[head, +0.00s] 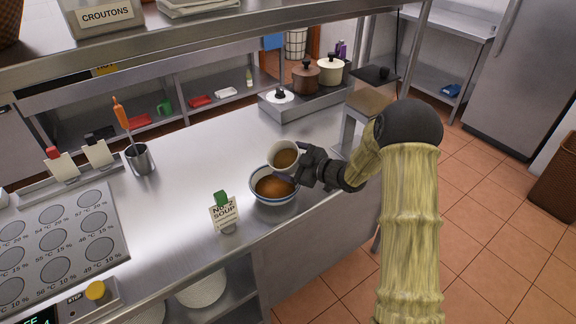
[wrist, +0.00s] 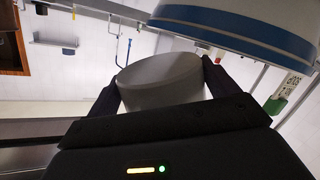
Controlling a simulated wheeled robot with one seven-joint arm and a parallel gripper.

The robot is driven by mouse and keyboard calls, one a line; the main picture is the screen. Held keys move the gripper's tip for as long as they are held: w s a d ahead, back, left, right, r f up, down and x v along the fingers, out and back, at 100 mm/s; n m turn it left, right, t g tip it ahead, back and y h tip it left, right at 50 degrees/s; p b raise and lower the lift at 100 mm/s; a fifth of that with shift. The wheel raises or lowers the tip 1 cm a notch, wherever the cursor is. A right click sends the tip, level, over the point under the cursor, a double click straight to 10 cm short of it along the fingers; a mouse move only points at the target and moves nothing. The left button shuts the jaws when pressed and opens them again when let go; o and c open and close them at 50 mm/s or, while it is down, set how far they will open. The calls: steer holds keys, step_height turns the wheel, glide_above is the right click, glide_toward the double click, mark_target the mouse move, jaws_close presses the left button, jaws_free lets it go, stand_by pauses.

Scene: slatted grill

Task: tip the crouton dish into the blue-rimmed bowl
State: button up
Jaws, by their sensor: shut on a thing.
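The crouton dish (head: 284,147), a small white round dish with brown contents, is held tilted above the back right of the blue-rimmed bowl (head: 258,196). Its open mouth faces the head camera, so the brown inside shows. The bowl stands upright on the steel counter and holds brown soup-like contents. My gripper (head: 305,166) is shut on the dish from the right. In the wrist view the dish (wrist: 165,85) sits between both dark fingers, with the blue-rimmed bowl (wrist: 240,28) close by at upper right. Whether dish and bowl touch, I cannot tell.
A soup sign (head: 224,214) stands just left of the bowl. A steel cup (head: 140,160) with an orange-handled utensil is farther left. Pots (head: 305,78) stand on a burner behind. A bin labelled croutons (head: 104,16) sits on the overhead shelf. The counter behind the bowl is clear.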

mark_target(279, 169)
steer(key=shift+r+n+t+h+b, duration=0.25)
steer(key=shift+n+b, duration=0.65)
steer(key=shift+b, duration=0.85)
steer(key=shift+r+n+t+h+b, duration=0.2)
steer(key=shift+n+b, duration=0.7)
steer(key=shift+b, duration=0.85)
steer(key=shift+a+f, duration=0.1)
steer(key=shift+s+a+n+b, duration=0.1)
steer(key=shift+n+b, duration=0.2)
steer(key=shift+b, duration=0.15)
steer(key=shift+d+b, duration=0.2)
steer(key=shift+b, duration=0.5)
steer(key=shift+s+n, duration=0.1)
steer(key=shift+n, duration=0.2)
steer(key=shift+s+a+r+n+t+h+b, duration=0.2)
steer(key=shift+n+b, duration=0.45)
steer(key=shift+b, duration=1.1)
steer(key=shift+s+a+n+t+h+b, duration=0.1)
steer(key=shift+a+n+t+b, duration=0.4)
steer(key=shift+b, duration=1.25)
steer(key=shift+s+a+r+n+t+b, duration=0.1)
steer(key=shift+s+r+n+t+b, duration=0.2)
steer(key=shift+n+b, duration=1.35)
steer(key=shift+s+a+r+n+t+b, duration=0.15)
steer(key=shift+s+r+n+b, duration=0.2)
steer(key=shift+b, duration=2.45)
